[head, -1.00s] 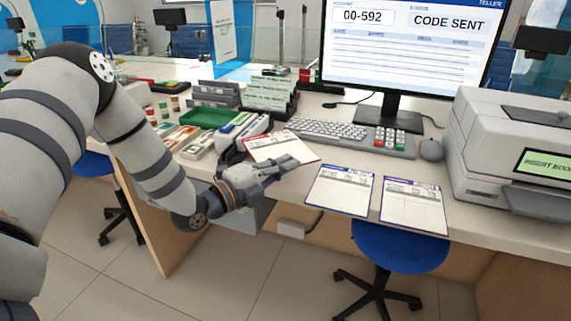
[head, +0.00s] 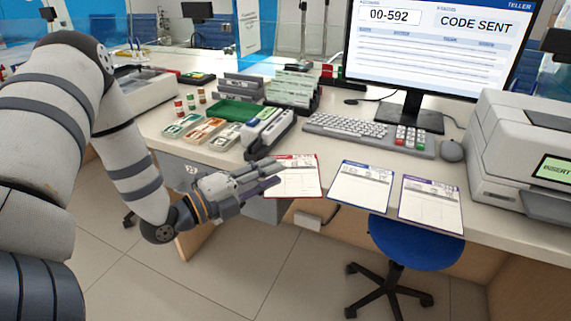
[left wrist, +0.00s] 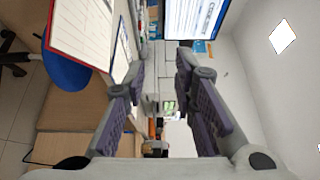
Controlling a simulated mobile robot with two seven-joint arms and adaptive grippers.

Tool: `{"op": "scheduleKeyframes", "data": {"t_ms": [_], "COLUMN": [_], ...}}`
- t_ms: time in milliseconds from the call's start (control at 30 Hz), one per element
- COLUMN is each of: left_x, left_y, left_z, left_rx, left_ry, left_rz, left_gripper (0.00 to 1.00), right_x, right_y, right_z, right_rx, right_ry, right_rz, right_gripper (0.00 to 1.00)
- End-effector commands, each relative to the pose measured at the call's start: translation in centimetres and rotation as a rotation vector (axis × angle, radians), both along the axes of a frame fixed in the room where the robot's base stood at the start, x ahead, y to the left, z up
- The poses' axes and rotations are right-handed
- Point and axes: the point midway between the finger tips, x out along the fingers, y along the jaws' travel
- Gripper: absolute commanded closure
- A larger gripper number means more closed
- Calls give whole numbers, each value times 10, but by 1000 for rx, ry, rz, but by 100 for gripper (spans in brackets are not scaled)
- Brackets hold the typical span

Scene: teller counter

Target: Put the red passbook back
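The red passbook (head: 298,178) lies open on the counter at its front edge, left of the blue passbook (head: 361,186) and the purple passbook (head: 431,204). Its white page with a red border also shows at the upper left of the left wrist view (left wrist: 84,28). My left gripper (head: 268,178) is just left of the red passbook, by the counter's front edge. In the left wrist view its two fingers are spread apart with nothing between them. Whether a finger touches the passbook I cannot tell. My right gripper is not in view.
The keyboard (head: 345,127), the monitor (head: 430,45) and the printer (head: 525,150) stand behind and right of the passbooks. A grey device (head: 268,132), a green tray (head: 235,112) and banknote stacks (head: 204,131) are behind my left gripper. A blue stool (head: 415,245) stands below the counter.

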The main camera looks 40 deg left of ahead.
Motion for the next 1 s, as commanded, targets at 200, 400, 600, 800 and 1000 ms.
{"op": "scheduleKeyframes", "data": {"t_ms": [200, 400, 600, 800, 1000], "left_x": [-7, -57, -246, -342, -346], "left_y": [-1, -70, -122, -129, -129], "left_z": [-6, -147, -245, -243, -242], "left_rx": [-18, -535, -941, -990, -997], "left_ry": [27, 820, 1492, 1555, 1549], "left_rz": [0, 211, 1037, 1545, 1577], "left_gripper": [75, 75, 75, 75, 75], "right_x": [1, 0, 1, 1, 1], "right_y": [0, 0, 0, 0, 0], "right_z": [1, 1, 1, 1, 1], "right_rx": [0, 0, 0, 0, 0], "right_ry": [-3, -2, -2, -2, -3], "right_rz": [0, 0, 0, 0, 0], "right_gripper": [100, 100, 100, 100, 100]}}
